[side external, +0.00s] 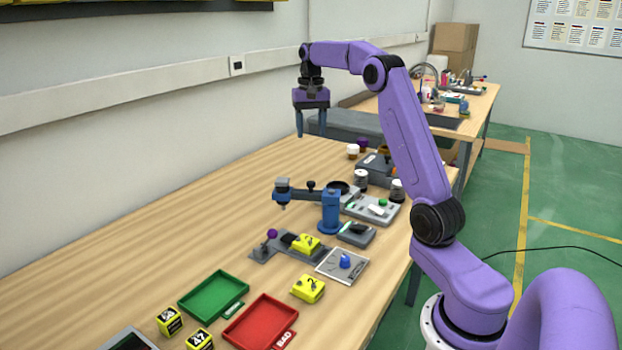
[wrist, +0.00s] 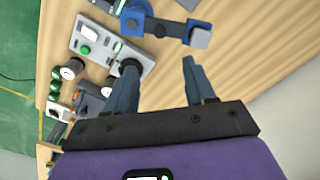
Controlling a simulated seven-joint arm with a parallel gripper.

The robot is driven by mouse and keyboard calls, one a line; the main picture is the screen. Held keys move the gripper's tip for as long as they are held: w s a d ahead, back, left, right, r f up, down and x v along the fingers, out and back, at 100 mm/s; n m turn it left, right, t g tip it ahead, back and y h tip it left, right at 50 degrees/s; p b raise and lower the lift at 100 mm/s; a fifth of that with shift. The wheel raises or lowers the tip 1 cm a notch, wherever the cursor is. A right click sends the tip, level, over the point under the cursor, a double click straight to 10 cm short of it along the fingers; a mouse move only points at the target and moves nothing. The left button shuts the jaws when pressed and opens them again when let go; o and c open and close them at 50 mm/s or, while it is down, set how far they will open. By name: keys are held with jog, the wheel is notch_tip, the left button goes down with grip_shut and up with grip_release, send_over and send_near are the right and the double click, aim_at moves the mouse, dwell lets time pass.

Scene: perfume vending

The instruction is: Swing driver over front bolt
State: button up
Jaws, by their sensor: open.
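The swing driver (side external: 283,191) is a grey and blue head at the left end of a dark arm. The arm joins a blue post (side external: 330,212), with a black knob on top of the arm. In the wrist view the driver head (wrist: 200,36) and blue post (wrist: 133,18) show at the top. Below the arm is a grey fixture plate (side external: 262,252) with a purple knob and a yellow block (side external: 305,244). I cannot make out the front bolt. My gripper (side external: 311,130) is open and empty, pointing down, above and beyond the driver, touching nothing; its fingers (wrist: 160,72) show in the wrist view.
A green tray (side external: 213,312) and a red tray (side external: 289,340) lie at the front, with yellow numbered blocks (side external: 170,321) nearby. A control panel with a green button (side external: 376,210) and several jars (side external: 361,181) stand behind the post. The left tabletop is clear.

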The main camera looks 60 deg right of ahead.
aim_at(311, 182)
notch_tip(311, 182, down, 16)
jog(key=shift+r, duration=0.1)
dwell(0.4)
grip_shut()
